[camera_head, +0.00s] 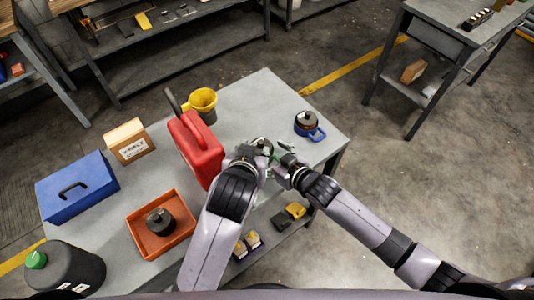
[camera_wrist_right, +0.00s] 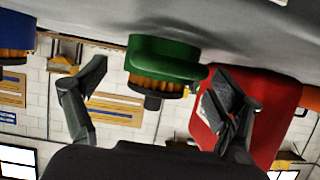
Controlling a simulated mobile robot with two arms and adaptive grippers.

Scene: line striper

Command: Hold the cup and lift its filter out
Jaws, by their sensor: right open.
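A green cup (camera_wrist_right: 165,55) shows in the right wrist view, which is upside down. Its filter (camera_wrist_right: 152,83), with orange pleats and a black cap, stands out of the cup's mouth. In the head view the cup (camera_head: 287,147) is mostly hidden by my grippers; a green part shows. My right gripper (camera_wrist_right: 158,98) is open, its fingers spread on either side of the filter and apart from it. In the head view the right gripper (camera_head: 281,163) is at the cup's near right side. My left gripper (camera_head: 262,152) is close against the cup's left side; its fingers are unclear.
A blue cup (camera_head: 308,128) with a filter stands right of the green one. A red jerrycan (camera_head: 200,150) is close left of my left gripper. A yellow funnel (camera_head: 203,100), cardboard box (camera_head: 128,142), blue case (camera_head: 77,186) and orange tray (camera_head: 138,224) stand farther left.

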